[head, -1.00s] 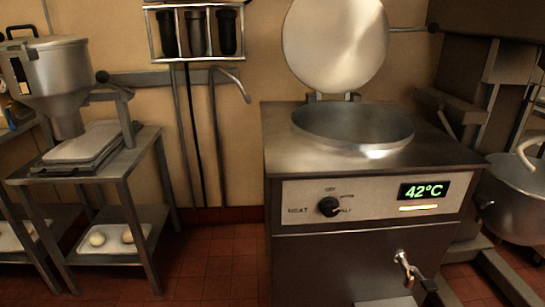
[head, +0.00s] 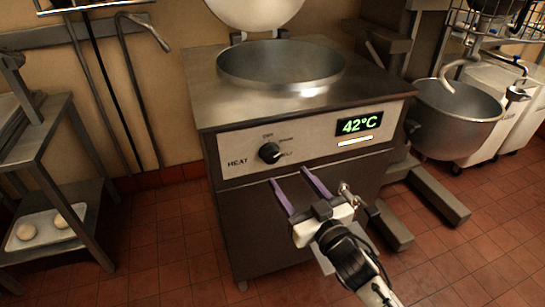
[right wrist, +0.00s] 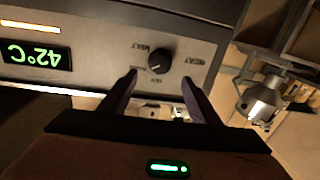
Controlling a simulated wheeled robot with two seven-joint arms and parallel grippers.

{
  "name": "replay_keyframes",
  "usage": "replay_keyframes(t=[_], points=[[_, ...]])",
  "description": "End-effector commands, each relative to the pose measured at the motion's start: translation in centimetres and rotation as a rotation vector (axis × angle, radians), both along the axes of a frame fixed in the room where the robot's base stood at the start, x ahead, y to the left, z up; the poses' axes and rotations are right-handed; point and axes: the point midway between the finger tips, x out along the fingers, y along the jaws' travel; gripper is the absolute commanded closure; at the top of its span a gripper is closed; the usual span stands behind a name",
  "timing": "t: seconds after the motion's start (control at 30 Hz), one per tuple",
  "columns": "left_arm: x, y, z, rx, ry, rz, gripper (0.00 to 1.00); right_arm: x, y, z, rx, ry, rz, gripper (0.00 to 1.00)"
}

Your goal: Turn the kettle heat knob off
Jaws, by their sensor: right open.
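The black heat knob (head: 270,152) sits on the pale control panel of the steel kettle (head: 205,100), beside the label HEAT and under a small OFF mark. In the head view its pointer seems turned toward the lower-right mark, though this is hard to read. The display (head: 359,125) shows 42°C. My right gripper (head: 299,180) is open and empty, with its purple fingers below and right of the knob. In the right wrist view the picture is upside down, and the knob (right wrist: 160,60) lies ahead, between and beyond the fingertips (right wrist: 159,75), apart from them. My left gripper is not in view.
A tap (head: 347,193) sticks out of the kettle front near my right gripper. A mixer bowl (head: 455,115) stands to the right. A steel table (head: 40,120) with a tray (head: 25,245) on its lower shelf is on the left. The tiled floor before the kettle is clear.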

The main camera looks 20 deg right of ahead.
Motion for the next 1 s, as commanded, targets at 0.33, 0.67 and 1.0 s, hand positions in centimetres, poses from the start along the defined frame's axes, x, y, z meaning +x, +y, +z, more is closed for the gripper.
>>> replay_keyframes(t=[0.33, 0.67, 1.0], points=[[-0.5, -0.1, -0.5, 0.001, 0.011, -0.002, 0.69, 6.1, 0.9, 0.0, 0.0, 0.001, -0.001, 0.43], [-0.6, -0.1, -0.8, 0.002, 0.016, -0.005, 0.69, 9.3, 1.3, -0.1, 0.0, 0.004, 0.0, 0.43], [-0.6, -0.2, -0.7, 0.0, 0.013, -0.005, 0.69, 9.4, 1.3, -0.1, 0.0, 0.004, 0.0, 0.55]])
